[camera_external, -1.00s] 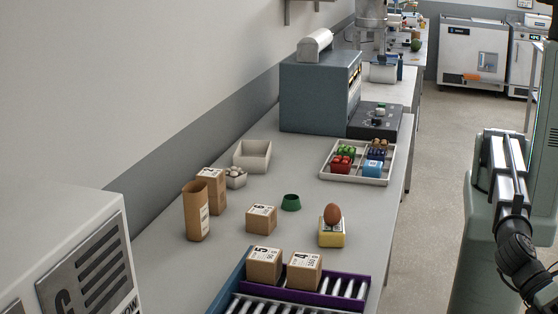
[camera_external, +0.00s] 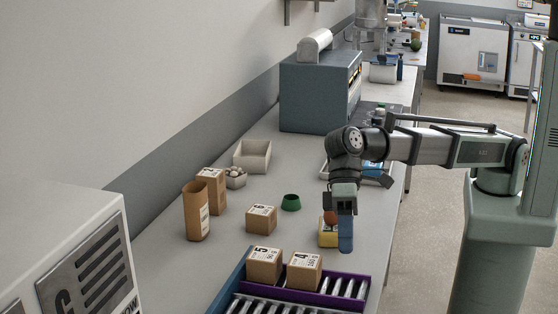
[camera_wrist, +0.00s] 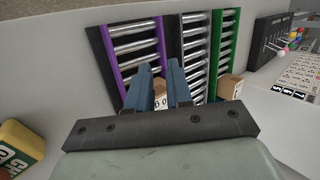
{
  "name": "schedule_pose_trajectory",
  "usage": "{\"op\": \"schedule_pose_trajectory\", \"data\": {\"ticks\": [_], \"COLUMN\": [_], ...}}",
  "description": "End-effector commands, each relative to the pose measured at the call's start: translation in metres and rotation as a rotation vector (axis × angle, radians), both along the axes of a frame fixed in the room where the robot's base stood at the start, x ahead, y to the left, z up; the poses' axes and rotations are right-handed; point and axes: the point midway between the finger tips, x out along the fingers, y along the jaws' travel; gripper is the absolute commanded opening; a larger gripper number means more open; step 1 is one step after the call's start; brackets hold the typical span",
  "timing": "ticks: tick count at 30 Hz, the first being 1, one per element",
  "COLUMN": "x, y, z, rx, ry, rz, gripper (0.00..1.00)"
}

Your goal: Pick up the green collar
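The green collar (camera_external: 291,202) stands on the grey bench in the external view, a short ring-like piece beside the box marked 6. It does not show in the wrist view. My gripper (camera_external: 345,240) points down over the bench, to the right of and nearer than the collar, clearly apart from it. In the wrist view my gripper's two blue fingers (camera_wrist: 160,88) are apart, with nothing held between them; a cardboard box shows beyond the gap.
The yellow block (camera_external: 328,238) with a brown egg (camera_external: 330,217) stands beside my fingers, partly hidden. Cardboard boxes (camera_external: 261,220) and a tall brown container (camera_external: 196,211) stand nearby. A purple-edged roller rack (camera_external: 325,299) lies in front; a white bin (camera_external: 252,156) stands behind.

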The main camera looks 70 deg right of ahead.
Motion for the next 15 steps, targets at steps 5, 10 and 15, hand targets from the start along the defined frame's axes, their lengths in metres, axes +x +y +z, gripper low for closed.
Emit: {"op": "schedule_pose_trajectory", "data": {"ticks": [5, 10, 15], "x": [0.066, 0.117, 0.158], "y": [-0.071, -0.143, -0.220], "z": [0.009, 0.018, 0.028], "rx": [-0.092, -0.188, -0.287], "ry": [-0.051, -0.085, -0.102], "rz": [-0.057, -0.110, -0.169], "gripper": [0.20, 0.20, 0.20]}}
